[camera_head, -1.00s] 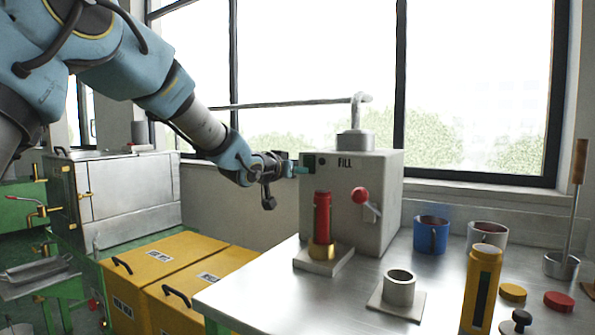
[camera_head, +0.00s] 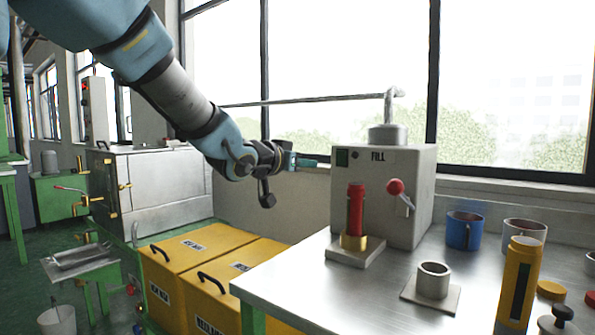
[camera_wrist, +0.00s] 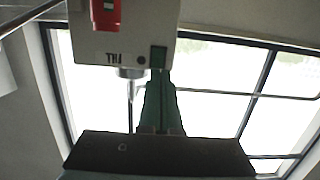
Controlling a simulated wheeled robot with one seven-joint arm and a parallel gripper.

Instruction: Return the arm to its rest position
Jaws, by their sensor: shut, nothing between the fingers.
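My arm reaches in from the upper left in the head view. My gripper (camera_head: 306,161) points right, with its teal fingers shut and empty. It is just left of the top of the grey FILL machine (camera_head: 400,180); a small gap or contact cannot be told from this angle. In the wrist view my gripper (camera_wrist: 160,82) shows its fingers together, with the FILL machine (camera_wrist: 130,35) beyond them, upside down. A red cylinder (camera_head: 356,208) with a brass base stands upright on a plate in front of the machine. A red-knobbed lever (camera_head: 396,187) is on the machine's front.
The steel table (camera_head: 300,275) carries a blue mug (camera_head: 463,231), a grey mug (camera_head: 524,235), a metal ring on a plate (camera_head: 433,281) and a yellow cylinder (camera_head: 519,285). Yellow bins (camera_head: 200,247) stand below left, near a metal cabinet (camera_head: 165,185). A thin pipe runs behind my arm.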

